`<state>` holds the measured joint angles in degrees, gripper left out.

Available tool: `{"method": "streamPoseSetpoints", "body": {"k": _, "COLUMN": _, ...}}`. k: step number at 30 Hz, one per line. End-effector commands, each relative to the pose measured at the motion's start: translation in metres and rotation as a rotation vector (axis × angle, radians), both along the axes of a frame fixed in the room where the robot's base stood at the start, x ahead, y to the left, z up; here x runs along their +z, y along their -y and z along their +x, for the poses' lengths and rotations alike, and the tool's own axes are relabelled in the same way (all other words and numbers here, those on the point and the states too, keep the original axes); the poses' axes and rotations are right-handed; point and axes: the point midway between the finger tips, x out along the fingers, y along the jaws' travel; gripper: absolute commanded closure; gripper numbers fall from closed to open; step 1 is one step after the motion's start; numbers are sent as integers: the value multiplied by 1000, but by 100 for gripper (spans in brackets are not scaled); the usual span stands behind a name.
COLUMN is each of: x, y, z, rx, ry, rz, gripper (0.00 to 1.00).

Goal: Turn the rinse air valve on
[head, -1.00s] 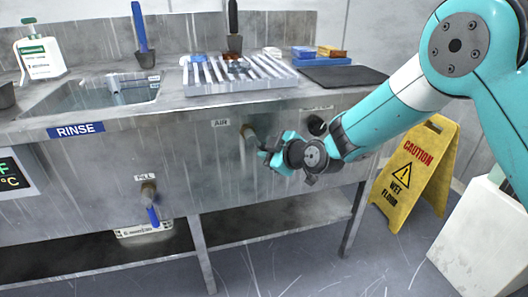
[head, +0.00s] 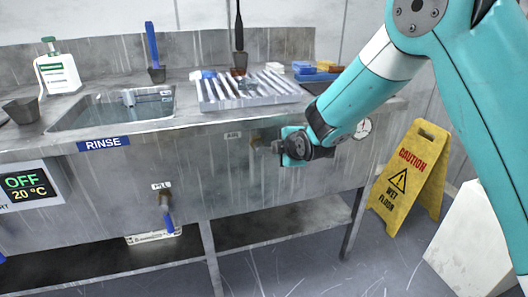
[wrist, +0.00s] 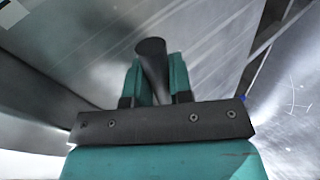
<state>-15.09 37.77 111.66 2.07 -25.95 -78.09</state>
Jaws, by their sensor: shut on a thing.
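The handle's angle on the valve is hard to tell in the head view.
The FILL valve (head: 165,198) with its blue handle is lower left. The RINSE label (head: 103,143) and a display reading OFF (head: 28,187) are further left. A slatted rack (head: 250,88) is above. A yellow wet-floor sign (head: 408,178) stands right.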

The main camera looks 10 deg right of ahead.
Motion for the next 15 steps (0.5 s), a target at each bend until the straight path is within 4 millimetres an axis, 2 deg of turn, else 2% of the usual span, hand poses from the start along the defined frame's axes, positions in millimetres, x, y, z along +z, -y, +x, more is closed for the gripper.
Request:
{"method": "streamPoseSetpoints", "body": {"k": 5, "x": 2, "y": 8, "z": 1, "rx": -10, "ry": 7, "rz": -15, "gripper": 100}}
{"method": "streamPoseSetpoints", "body": {"k": 15, "x": 2, "y": 8, "z": 2, "rx": -11, "ry": 8, "rz": -16, "gripper": 100}}
